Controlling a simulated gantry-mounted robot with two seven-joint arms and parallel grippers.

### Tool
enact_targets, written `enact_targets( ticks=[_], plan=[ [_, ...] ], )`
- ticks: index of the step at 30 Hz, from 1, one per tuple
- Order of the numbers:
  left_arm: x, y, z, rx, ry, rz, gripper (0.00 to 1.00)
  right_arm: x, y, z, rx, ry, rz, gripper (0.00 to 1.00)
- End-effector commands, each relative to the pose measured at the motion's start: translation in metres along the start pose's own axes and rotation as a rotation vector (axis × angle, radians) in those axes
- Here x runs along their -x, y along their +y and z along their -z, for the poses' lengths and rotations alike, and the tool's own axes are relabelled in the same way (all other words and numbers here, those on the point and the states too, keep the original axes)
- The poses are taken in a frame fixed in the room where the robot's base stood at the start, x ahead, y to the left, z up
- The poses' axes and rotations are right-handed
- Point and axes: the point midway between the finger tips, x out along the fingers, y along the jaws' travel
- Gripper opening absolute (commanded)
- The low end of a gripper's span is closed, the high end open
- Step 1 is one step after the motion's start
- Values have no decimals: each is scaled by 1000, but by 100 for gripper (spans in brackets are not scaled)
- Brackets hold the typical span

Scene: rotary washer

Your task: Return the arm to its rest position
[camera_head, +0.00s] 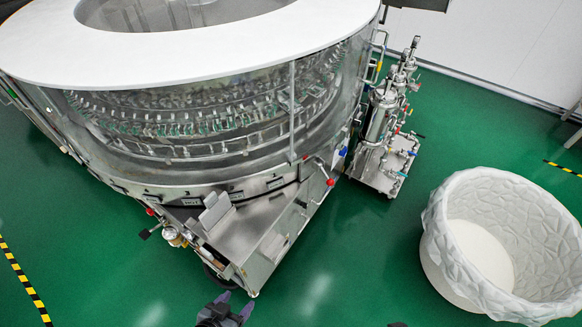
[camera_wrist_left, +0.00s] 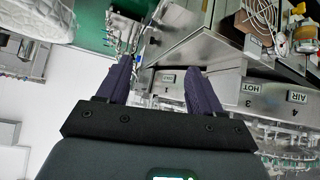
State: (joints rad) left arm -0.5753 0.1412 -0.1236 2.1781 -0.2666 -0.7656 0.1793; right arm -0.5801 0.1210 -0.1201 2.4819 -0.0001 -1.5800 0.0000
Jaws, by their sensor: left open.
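My left gripper (camera_head: 232,304) shows at the bottom edge of the head view, in front of the washer's outfeed table, over green floor. In the left wrist view its two purple fingers (camera_wrist_left: 159,64) stand apart with nothing between them. Behind them are the washer's metal panel (camera_wrist_left: 222,88), with HOT and AIR labels, and a steel table edge. I see no contact with them. A small dark part shows at the bottom edge of the head view, right of centre; I cannot tell whether it belongs to my right gripper.
The round washer (camera_head: 190,62) with its white top fills the upper left. Its metal outfeed table (camera_head: 250,226) juts toward me. A pump skid (camera_head: 385,170) stands to its right. A large white bin (camera_head: 440,270) stands at right, apparently empty. Green floor between table and bin is clear.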

Motion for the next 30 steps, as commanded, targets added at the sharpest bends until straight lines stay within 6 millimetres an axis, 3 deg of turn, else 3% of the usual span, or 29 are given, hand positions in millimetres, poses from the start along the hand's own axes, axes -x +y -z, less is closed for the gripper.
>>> enact_targets(
  ticks=[1,6,10,13,14,15,23,30],
  plan=[
    [21,-7,15,16,-32,47,66,4,0,1,0,-1,0,43],
    [69,-29,26,63,-183,155,66,-1,0,0,0,-3,0,43],
    [97,-34,12,92,-328,185,66,-1,0,-1,0,-4,0,43],
    [108,-34,-15,94,-483,183,66,-1,0,-1,0,-4,0,43],
    [115,-33,-13,74,-507,177,66,6,0,1,0,-5,0,43],
    [128,-32,3,76,-496,179,66,22,1,6,-1,-11,0,43],
    [175,-26,53,76,-494,179,66,93,3,30,-1,1,1,43],
    [234,-20,115,76,-494,179,66,174,6,56,-1,-1,1,43]
  ],
)
